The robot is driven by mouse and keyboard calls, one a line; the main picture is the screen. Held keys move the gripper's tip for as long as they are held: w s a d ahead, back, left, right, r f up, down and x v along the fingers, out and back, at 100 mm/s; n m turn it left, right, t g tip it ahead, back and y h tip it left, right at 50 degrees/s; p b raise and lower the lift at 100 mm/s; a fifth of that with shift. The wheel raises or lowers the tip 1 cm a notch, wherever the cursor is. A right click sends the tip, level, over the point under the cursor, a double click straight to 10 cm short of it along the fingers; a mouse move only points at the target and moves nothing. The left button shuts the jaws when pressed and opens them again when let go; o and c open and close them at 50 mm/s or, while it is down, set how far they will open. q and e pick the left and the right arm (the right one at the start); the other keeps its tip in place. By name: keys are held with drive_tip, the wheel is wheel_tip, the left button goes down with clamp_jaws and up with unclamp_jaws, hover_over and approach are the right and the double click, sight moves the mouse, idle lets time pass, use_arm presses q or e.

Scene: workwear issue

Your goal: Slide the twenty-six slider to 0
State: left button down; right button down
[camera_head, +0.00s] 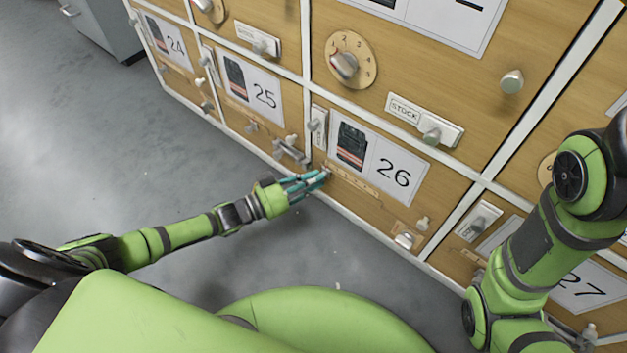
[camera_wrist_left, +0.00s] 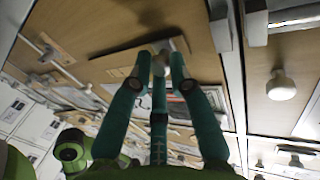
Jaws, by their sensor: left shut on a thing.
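Panel 26 shows a label card (camera_head: 396,178) with a dark picture and the number 26. Below the card runs a narrow wooden slider strip (camera_head: 357,183), slanting down to the right. My left gripper (camera_head: 322,176) is at the strip's left end, its fingers closed on the slider's small knob. The fingers hide much of the knob, and the scale marks are too small to read. My right gripper is out of view; only its arm shows at right.
A metal latch handle (camera_head: 290,152) sticks out just left of my left gripper. A vertical slide switch (camera_head: 318,127) is above it. A small knob (camera_head: 422,223) and a silver knob (camera_head: 405,240) are at the panel's lower right. Grey floor (camera_head: 150,170) is clear at left.

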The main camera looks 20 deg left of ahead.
use_arm(q)
drive_tip(key=c, duration=1.2)
unclamp_jaws()
drive_tip(key=shift+w+a+f, duration=0.1)
drive_tip(key=shift+a, duration=0.2)
drive_tip(key=shift+o, duration=0.4)
drive_tip(key=shift+d, duration=0.1)
drive_tip(key=v, duration=1.2)
